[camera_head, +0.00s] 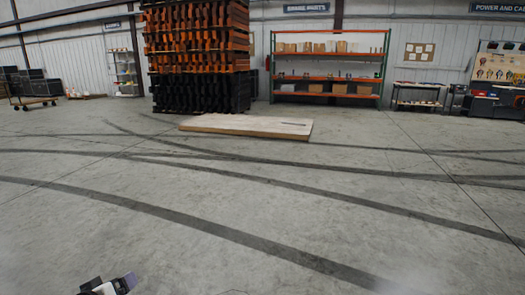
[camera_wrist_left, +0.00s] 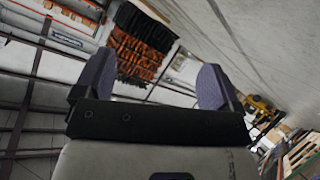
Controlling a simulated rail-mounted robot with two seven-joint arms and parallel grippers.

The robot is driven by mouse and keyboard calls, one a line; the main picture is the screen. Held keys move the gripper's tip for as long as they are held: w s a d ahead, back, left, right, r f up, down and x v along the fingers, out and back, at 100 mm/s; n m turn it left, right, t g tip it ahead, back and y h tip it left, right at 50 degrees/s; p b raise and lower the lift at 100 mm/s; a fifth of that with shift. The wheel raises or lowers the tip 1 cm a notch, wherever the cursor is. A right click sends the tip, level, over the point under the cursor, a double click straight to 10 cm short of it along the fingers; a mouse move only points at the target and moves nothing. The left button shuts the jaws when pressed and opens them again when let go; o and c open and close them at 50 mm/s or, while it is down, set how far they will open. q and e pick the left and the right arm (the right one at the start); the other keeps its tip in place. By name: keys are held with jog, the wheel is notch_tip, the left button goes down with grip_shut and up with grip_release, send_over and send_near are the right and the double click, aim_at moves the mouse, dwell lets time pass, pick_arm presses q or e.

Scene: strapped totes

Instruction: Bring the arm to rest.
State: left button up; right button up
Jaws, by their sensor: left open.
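My left gripper (camera_head: 112,286) shows at the bottom left edge of the head view, with only its tip in frame. In the left wrist view its two purple-grey fingers (camera_wrist_left: 157,85) stand wide apart with nothing between them. The gripper is open and empty, held in the air away from any object. My right gripper is in neither view.
A stack of orange and black totes (camera_head: 198,55) stands at the back. A low wooden slab (camera_head: 246,125) lies on the floor before it. Shelving (camera_head: 330,78), a bench (camera_head: 417,96) and a cart (camera_head: 35,101) line the walls. The near concrete floor is clear.

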pick_arm(q)
jog(key=s+d+r+m+g+p, duration=0.25)
jog(key=s+d+r+p, duration=0.25)
jog(key=s+d+p, duration=0.55)
jog(key=s+d+r+m+g+p, duration=0.1)
jog(key=s+d+r+m+p, duration=0.5)
jog(key=s, duration=0.7)
jog(key=s+d+f+g+p, duration=0.2)
jog(key=s+g+p, duration=0.3)
jog(key=s+p, duration=0.9)
notch_tip(320, 180, up, 37)
jog(key=s+p, duration=0.2)
jog(key=p, duration=3.3)
jog(key=shift+s+r+n+h+p, duration=0.15)
jog(key=shift+s+n+h+p, duration=0.15)
jog(key=shift+s+n, duration=0.15)
jog(key=shift+a, duration=0.15)
